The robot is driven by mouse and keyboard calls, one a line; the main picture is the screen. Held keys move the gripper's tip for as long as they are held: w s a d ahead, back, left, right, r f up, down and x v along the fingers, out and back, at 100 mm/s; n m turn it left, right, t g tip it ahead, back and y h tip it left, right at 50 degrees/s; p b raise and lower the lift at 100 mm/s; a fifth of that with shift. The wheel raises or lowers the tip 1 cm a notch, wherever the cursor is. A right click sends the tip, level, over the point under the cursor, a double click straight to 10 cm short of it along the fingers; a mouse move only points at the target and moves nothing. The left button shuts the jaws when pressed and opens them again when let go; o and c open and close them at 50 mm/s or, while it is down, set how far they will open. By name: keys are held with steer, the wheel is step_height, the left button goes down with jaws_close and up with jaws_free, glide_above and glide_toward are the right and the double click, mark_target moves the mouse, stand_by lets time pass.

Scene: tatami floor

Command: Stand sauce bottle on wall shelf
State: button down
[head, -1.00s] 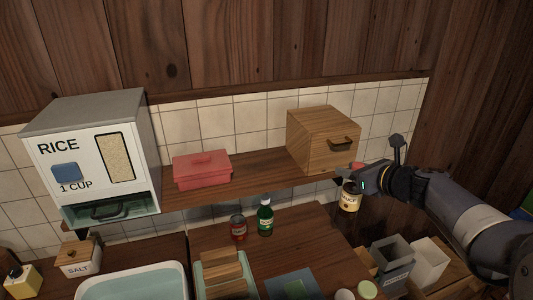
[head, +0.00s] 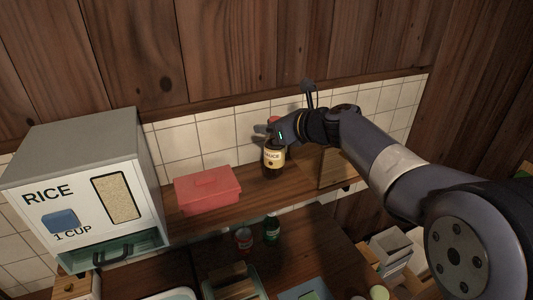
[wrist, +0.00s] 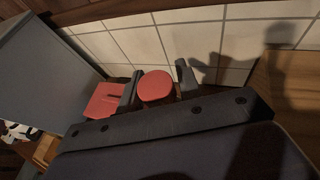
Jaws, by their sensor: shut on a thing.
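The sauce bottle (head: 273,161) is dark brown with a cream label and a red cap, and it is upright. My gripper (head: 273,132) is shut on its upper part. The bottle is at the wall shelf (head: 205,210), between the red box and the wooden box; I cannot tell whether its base touches the board. In the wrist view the round red cap (wrist: 156,87) sits between the two dark fingers, and the bottle's body is hidden below it.
A red lidded box (head: 207,189) is left of the bottle on the shelf. A wooden box (head: 337,170) is to the right, partly hidden by my arm. The rice dispenser (head: 85,190) stands at far left. Below are a green bottle (head: 271,230) and a red can (head: 244,240).

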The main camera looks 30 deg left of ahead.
mark_target(271, 145)
steer(key=shift+f, duration=2.85)
steer(key=shift+f, duration=0.15)
steer(key=c, duration=1)
jaws_free()
steer(key=shift+o, duration=0.2)
steer(key=shift+d, duration=0.2)
steer(key=b+v, duration=0.2)
steer(key=v, duration=1)
steer(key=shift+a, duration=0.15)
